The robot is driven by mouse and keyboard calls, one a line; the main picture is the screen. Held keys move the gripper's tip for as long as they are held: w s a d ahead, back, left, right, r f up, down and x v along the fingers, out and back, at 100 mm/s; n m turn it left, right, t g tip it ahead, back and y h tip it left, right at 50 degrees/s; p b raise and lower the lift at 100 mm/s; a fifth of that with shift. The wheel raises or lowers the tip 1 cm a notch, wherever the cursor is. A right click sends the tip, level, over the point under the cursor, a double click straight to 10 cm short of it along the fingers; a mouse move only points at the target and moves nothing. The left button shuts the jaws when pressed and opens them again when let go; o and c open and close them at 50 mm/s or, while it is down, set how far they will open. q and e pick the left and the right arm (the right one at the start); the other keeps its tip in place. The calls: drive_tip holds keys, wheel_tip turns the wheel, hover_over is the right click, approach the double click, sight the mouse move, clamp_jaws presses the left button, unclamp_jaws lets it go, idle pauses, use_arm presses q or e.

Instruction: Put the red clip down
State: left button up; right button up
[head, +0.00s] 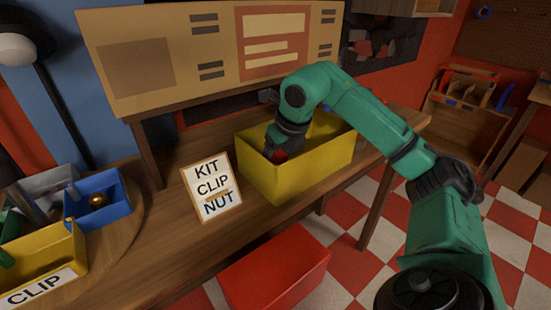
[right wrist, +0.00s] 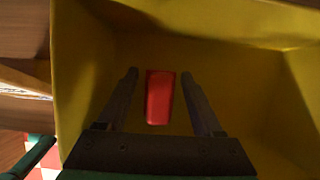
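The red clip (right wrist: 160,98) shows in the right wrist view inside the yellow box, between my right gripper's two fingers, with a gap on each side. My right gripper (right wrist: 159,75) is open and points down into the box. In the head view the right arm reaches over the yellow box (head: 312,178), and a bit of red (head: 279,156) shows by the gripper inside it. I cannot tell how far the clip is above the box floor. My left gripper is not in view.
A sign reading KIT CLIP NUT (head: 211,176) stands left of the box. Further left are a blue bin (head: 97,213) with a gold piece and a yellow bin labelled CLIP (head: 60,250). A red container (head: 275,275) sits below the table's front edge. A board (head: 140,70) stands behind.

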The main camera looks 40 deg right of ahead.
drive_tip(key=shift+r, duration=0.25)
drive_tip(key=p+v, duration=0.3)
drive_tip(key=v, duration=0.9)
drive_tip(key=shift+r, duration=0.35)
